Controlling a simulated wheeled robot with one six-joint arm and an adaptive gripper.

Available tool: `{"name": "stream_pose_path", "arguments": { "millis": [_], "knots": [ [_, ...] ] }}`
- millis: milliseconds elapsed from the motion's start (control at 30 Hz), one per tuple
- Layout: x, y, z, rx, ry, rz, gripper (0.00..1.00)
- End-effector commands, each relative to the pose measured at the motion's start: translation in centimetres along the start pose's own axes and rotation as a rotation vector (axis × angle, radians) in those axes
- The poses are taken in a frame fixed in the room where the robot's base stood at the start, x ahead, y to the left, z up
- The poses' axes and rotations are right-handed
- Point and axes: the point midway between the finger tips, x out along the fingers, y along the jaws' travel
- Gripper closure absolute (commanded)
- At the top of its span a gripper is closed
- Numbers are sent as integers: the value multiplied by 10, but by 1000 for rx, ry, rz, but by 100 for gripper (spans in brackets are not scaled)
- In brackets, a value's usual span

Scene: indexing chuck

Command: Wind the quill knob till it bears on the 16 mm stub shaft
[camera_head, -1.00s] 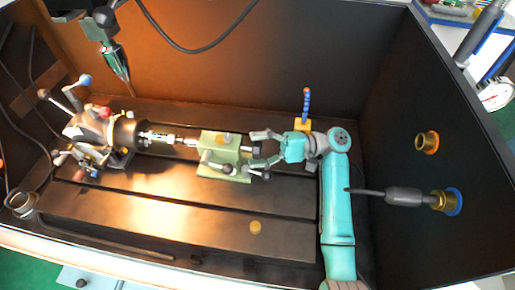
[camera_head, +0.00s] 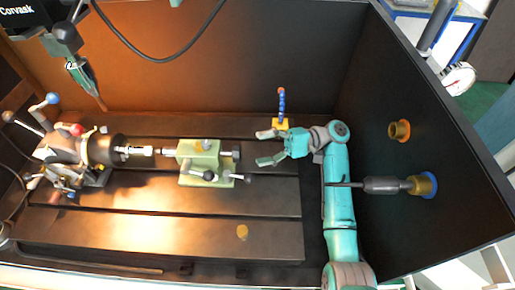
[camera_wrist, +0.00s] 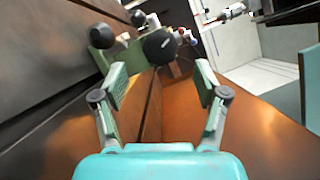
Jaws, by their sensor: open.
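The green tailstock (camera_head: 199,165) stands on the slotted bed. Its dark round quill knob (camera_head: 236,154) is at its right end and faces me in the wrist view (camera_wrist: 160,46). My gripper (camera_head: 263,147) is open and empty, just right of the knob and apart from it. In the wrist view the knob lies ahead, between and beyond the open fingertips (camera_wrist: 163,86). The pale stub shaft (camera_head: 136,151) sticks out rightward from the dark chuck (camera_head: 104,150). The short quill tip (camera_head: 168,151) points at it from the tailstock; whether they touch is too small to tell.
Black-ended tailstock levers (camera_head: 210,176) stick out at the front. A blue segmented hose on a yellow block (camera_head: 281,124) stands behind my gripper. A grey-handled tool (camera_head: 384,185) juts from the right wall.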

Motion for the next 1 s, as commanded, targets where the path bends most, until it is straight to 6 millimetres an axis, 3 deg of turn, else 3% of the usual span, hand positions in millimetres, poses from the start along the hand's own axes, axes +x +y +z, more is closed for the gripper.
{"name": "stream_pose_path", "arguments": {
  "millis": [233, 367, 1000],
  "knots": [
    [0, 0, 0, -6, 1, 1, 28],
    [3, 0, 2, -93, 20, 25, 28],
    [19, -7, 20, -1266, 126, 445, 28]
  ]
}}
